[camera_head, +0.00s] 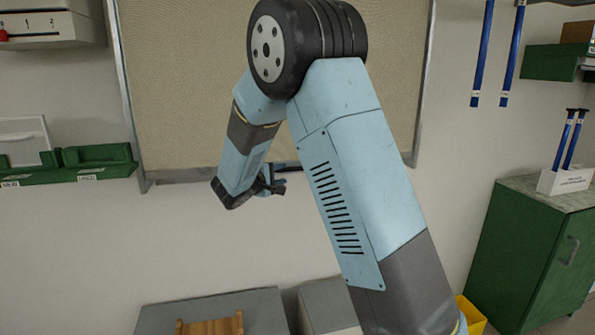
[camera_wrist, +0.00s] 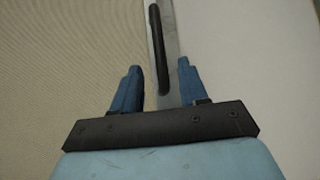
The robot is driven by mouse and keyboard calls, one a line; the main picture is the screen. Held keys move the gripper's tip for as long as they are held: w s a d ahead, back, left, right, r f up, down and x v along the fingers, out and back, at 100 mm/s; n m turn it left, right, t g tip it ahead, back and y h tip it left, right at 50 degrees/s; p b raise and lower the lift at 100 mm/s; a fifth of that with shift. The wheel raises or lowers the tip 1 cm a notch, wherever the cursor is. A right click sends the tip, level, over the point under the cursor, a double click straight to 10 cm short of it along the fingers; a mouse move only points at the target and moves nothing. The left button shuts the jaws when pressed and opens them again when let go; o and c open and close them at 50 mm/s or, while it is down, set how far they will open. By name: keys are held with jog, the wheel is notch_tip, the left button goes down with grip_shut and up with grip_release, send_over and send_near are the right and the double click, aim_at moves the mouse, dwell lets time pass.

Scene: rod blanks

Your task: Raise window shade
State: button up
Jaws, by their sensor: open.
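The window shade (camera_head: 180,90) is a beige woven panel, lowered between grey side frames, with a grey bottom rail (camera_head: 185,176). A dark handle bar (camera_head: 292,167) shows at the rail, partly hidden by my arm. My gripper (camera_head: 273,181) is close to the handle near the shade's lower edge. In the wrist view the shade fills the left side, and the dark handle (camera_wrist: 158,40) lies along the grey rail. My open gripper (camera_wrist: 158,66) has its two blue fingers on either side of the handle's line. I cannot tell whether the fingers touch it.
A green shelf with bins (camera_head: 95,165) is on the left wall. A green cabinet (camera_head: 535,255) with a white rod holder (camera_head: 565,181) stands right. Blue rods (camera_head: 482,55) hang upper right. A grey surface with a wooden rack (camera_head: 210,326) is below. The wall under the shade is clear.

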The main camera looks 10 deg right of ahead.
aim_at(293, 170)
jog(key=x, duration=0.9)
jog(key=shift+d, duration=0.15)
grip_shut()
